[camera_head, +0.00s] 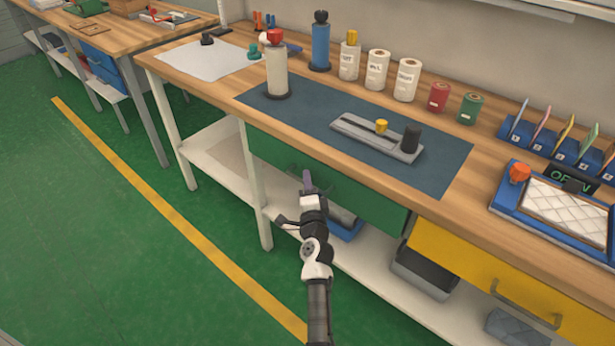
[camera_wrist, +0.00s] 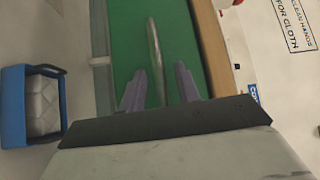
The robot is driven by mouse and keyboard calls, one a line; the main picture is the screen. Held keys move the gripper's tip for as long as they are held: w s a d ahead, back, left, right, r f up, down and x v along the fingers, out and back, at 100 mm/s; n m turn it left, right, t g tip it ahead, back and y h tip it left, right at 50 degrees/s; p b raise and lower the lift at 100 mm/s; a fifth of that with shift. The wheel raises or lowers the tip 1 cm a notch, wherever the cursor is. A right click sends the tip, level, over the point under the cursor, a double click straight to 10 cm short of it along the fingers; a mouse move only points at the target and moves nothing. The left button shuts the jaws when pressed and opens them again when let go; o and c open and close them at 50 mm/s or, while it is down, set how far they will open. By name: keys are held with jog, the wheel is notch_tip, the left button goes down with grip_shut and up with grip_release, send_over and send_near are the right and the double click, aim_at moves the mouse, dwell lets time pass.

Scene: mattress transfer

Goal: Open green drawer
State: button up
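The green drawer (camera_head: 365,207) is under the workbench top, left of the yellow drawer. Its front looks flush with the bench, so it appears shut. In the wrist view the green front (camera_wrist: 180,45) fills the middle, with a thin grey bar handle (camera_wrist: 154,50) across it. My gripper (camera_head: 307,180) is in front of the drawer and hides part of the handle in the head view. In the wrist view the two purple-grey fingers (camera_wrist: 160,85) are apart, with the handle's end between them. I cannot tell whether either finger touches the handle.
The yellow drawer (camera_head: 500,280) with its handle is to the right. The wooden bench top (camera_head: 210,92) overhangs the drawers. A lower white shelf (camera_head: 215,165) holds bins, including a blue one (camera_wrist: 15,105). The green floor (camera_head: 130,220) in front is clear.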

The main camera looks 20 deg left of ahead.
grip_shut()
dwell(0.3)
jog(key=shift+s, duration=0.1)
